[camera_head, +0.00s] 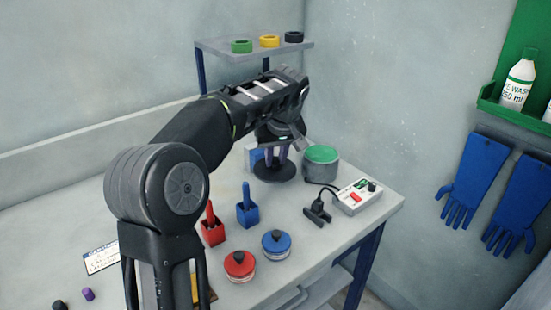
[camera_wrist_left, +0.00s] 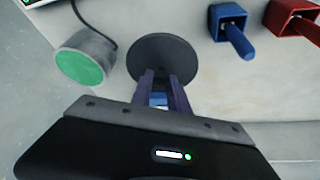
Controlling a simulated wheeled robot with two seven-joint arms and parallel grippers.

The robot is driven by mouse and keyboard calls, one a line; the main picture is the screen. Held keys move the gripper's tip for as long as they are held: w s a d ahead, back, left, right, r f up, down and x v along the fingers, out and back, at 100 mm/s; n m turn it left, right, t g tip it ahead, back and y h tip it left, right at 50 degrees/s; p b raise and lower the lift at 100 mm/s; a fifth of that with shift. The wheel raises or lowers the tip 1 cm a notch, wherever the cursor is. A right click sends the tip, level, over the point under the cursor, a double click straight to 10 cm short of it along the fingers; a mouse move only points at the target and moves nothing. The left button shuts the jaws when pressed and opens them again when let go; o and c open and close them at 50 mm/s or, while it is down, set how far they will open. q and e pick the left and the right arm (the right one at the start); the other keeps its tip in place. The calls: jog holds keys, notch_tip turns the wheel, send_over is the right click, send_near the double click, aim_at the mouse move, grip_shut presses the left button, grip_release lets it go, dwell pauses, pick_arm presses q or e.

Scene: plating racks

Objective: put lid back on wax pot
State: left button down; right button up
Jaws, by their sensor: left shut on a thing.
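The wax pot (camera_head: 322,170) is a grey round pot with a green top surface, standing uncovered near the table's back right. It also shows at the left of the left wrist view (camera_wrist_left: 97,45). The lid (camera_head: 275,173) is a dark round disc just left of the pot in the head view, and it shows in the left wrist view (camera_wrist_left: 163,52). My left gripper (camera_head: 281,152) reaches down over the lid and is shut on its top, with the purple-grey fingers (camera_wrist_left: 160,88) at the disc's edge in the wrist view. I cannot tell whether the lid touches the table. My right gripper is out of view.
A control box (camera_head: 357,197) with a cable and black plug (camera_head: 317,212) lies right of the lid. Blue (camera_head: 248,212) and red (camera_head: 212,232) holders and two lidded jars (camera_head: 276,244) stand in front. A blue-and-white box (camera_head: 253,157) is behind the lid. A raised shelf (camera_head: 222,48) stands behind.

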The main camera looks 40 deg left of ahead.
aim_at(276, 161)
pick_arm(q)
notch_tip(276, 161, up, 6)
jog(key=p, duration=0.4)
jog(key=shift+w+d, duration=0.1)
jog(key=d+f+m+h+b, duration=0.1)
jog(key=d+f+m, duration=0.2)
jog(key=d, duration=0.4)
jog(key=w+d+f+m+t+h+b, duration=0.1)
jog(key=d+f+m+h, duration=0.1)
jog(key=d+m, duration=0.4)
jog(key=w+d+f+m+h+b, duration=0.1)
jog(key=d+f+m, duration=0.3)
jog(key=d, duration=0.5)
jog(key=shift+d+f+m+t+h+b, duration=0.3)
jog(key=shift+d+h+b, duration=0.1)
jog(key=shift+b, duration=0.1)
